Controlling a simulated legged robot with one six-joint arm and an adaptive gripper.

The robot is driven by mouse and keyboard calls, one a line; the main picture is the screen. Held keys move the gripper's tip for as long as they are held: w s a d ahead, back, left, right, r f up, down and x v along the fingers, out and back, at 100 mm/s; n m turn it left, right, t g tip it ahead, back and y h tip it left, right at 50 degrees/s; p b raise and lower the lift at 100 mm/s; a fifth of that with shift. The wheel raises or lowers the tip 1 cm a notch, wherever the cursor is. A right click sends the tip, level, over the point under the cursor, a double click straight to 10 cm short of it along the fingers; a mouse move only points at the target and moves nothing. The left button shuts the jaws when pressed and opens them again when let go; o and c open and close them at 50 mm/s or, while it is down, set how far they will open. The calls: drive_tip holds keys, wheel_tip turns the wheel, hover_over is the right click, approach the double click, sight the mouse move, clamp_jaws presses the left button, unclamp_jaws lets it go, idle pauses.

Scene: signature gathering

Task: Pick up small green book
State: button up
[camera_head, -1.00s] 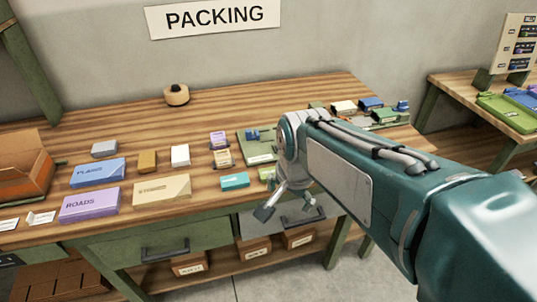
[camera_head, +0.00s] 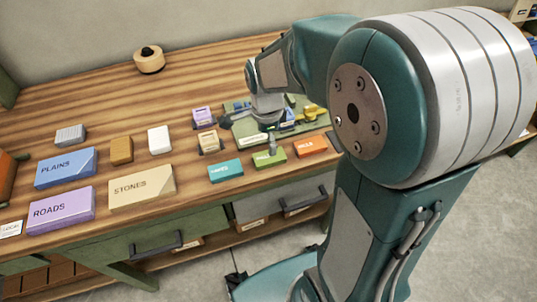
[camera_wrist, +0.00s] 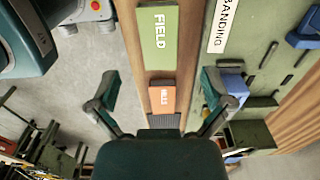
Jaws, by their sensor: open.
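The small green book (camera_head: 270,157) lies flat at the front edge of the wooden table, between a teal book (camera_head: 226,170) and an orange book (camera_head: 311,146). In the wrist view the green book (camera_wrist: 158,38) reads FIELD and lies near the top, beyond the fingertips. The orange book (camera_wrist: 162,97) shows between the fingers in that picture. My gripper (camera_wrist: 158,80) is open and empty, its two fingers spread wide. In the head view my gripper (camera_head: 271,140) points down close over the green book. Part of it is hidden by my arm, and contact cannot be told.
A green board (camera_head: 246,131) with small items lies just behind the books. Larger books, purple (camera_head: 60,211), blue (camera_head: 65,168) and beige (camera_head: 142,187), lie to the left. The table's middle back is clear.

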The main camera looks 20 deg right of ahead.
sight(269, 158)
drive_tip(key=f, duration=0.7)
drive_tip(key=shift+d, duration=0.25)
drive_tip(key=shift+r, duration=0.1)
drive_tip(key=c, duration=1.2)
